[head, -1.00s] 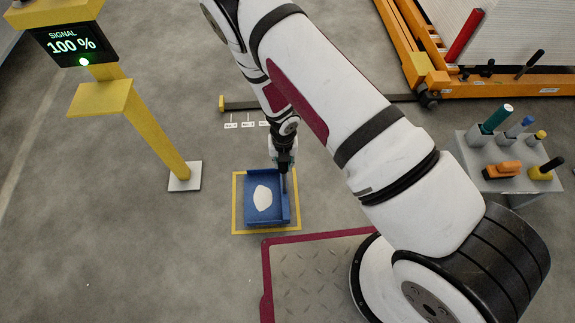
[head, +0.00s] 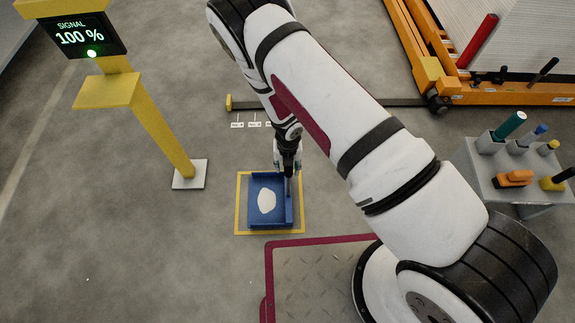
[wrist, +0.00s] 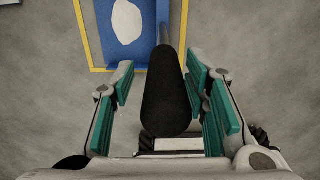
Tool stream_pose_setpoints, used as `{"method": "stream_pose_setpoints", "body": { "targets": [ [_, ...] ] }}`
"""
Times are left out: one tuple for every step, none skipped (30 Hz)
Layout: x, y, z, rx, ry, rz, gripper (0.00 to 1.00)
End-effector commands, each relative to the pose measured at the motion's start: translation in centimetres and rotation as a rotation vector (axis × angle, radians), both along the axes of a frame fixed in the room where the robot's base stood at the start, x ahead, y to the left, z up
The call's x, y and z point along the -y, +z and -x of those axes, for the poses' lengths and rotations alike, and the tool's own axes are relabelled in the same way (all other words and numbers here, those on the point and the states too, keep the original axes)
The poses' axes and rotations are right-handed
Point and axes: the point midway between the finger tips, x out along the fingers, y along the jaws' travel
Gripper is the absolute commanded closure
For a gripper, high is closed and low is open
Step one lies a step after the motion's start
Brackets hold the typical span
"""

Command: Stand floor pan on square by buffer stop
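The blue floor pan (head: 254,216) holds a white pile and lies on the floor inside the yellow-outlined square (head: 238,205). It also shows in the wrist view (wrist: 103,38), at the top, within the yellow lines. Its black-gripped handle (wrist: 166,95) rises toward the wrist camera. My gripper (wrist: 160,92) is open, with teal finger pads on both sides of the handle. A clear gap shows between the left pads and the handle; the right pads are close to it. In the head view my gripper (head: 287,168) is above the pan's far right part. A dark rail with a yellow end (head: 229,103) lies beyond the square.
A yellow signal post (head: 160,135) reading 100 % stands left. A grey stand (head: 500,180) with several coloured handles is right. An orange frame (head: 500,94) is at the back right. A red-edged plate (head: 310,275) lies in front. Floor left of the square is clear.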

Motion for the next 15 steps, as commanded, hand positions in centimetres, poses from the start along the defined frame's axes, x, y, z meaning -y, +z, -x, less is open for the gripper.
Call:
{"method": "stream_pose_setpoints", "body": {
  "targets": [
    [0.0,0.0,0.0,0.0,0.0,0.0,0.55],
    [0.0,0.0,0.0,0.0,0.0,0.0,0.55],
    [0.0,0.0,0.0,0.0,0.0,0.0,0.55],
    [0.0,0.0,0.0,0.0,0.0,0.0,0.55],
    [0.0,0.0,0.0,0.0,0.0,0.0,0.55],
    [0.0,0.0,0.0,0.0,0.0,0.0,0.55],
    [0.0,0.0,0.0,0.0,0.0,0.0,0.55],
    [0.0,0.1,0.0,0.0,0.0,0.0,0.55],
    [0.0,0.2,0.0,0.001,0.0,0.0,0.55],
    [0.0,0.4,0.0,0.001,0.0,0.0,0.55],
    [0.0,0.6,0.0,0.001,0.0,0.0,0.55],
    [0.0,1.1,0.0,0.001,-0.001,0.0,0.55],
    [0.0,1.5,0.0,0.001,-0.001,0.0,0.55],
    [0.0,2.0,0.0,0.001,0.0,0.0,0.55],
    [0.0,2.7,0.0,0.002,0.001,0.0,0.55]
  ]
}}
